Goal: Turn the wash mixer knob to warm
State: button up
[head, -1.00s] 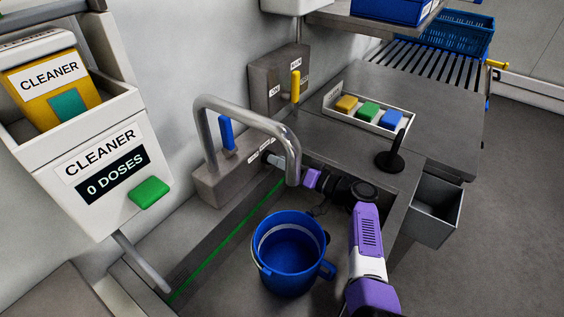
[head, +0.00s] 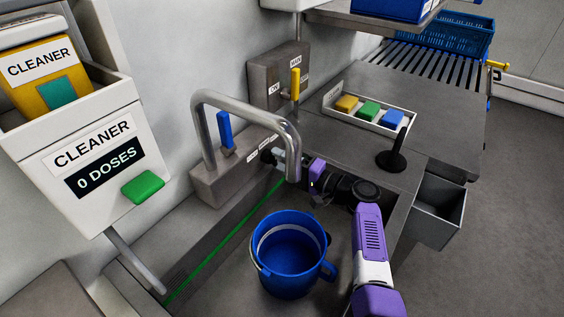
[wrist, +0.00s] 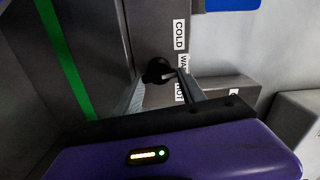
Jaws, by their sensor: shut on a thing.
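The wash mixer knob (wrist: 157,70) is small and black, on the grey front of the tap block (head: 210,188). White labels (wrist: 180,40) beside it read COLD, WARM and HOT; the finger on the right partly covers WARM and HOT. A small light mark on the knob faces the label side, near WARM. My gripper (wrist: 160,82) is shut on the knob, one grey finger on each side. In the head view my gripper (head: 278,160) is at the tap block, behind the metal spout, which hides part of it.
A blue bucket (head: 290,262) stands in the basin below the spout (head: 292,150). A blue lever (head: 225,130) is on the tap block, and a yellow lever (head: 295,84) on a box behind. The cleaner dispenser (head: 60,150) is at left. A black upright handle (head: 397,145) stands on the counter.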

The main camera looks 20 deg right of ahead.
jog(key=shift+m, duration=0.7)
jog(key=o, duration=1.4)
jog(key=shift+c, duration=0.2)
jog(key=p+v, duration=0.2)
jog(key=v, duration=0.6)
jog(key=shift+w, duration=0.15)
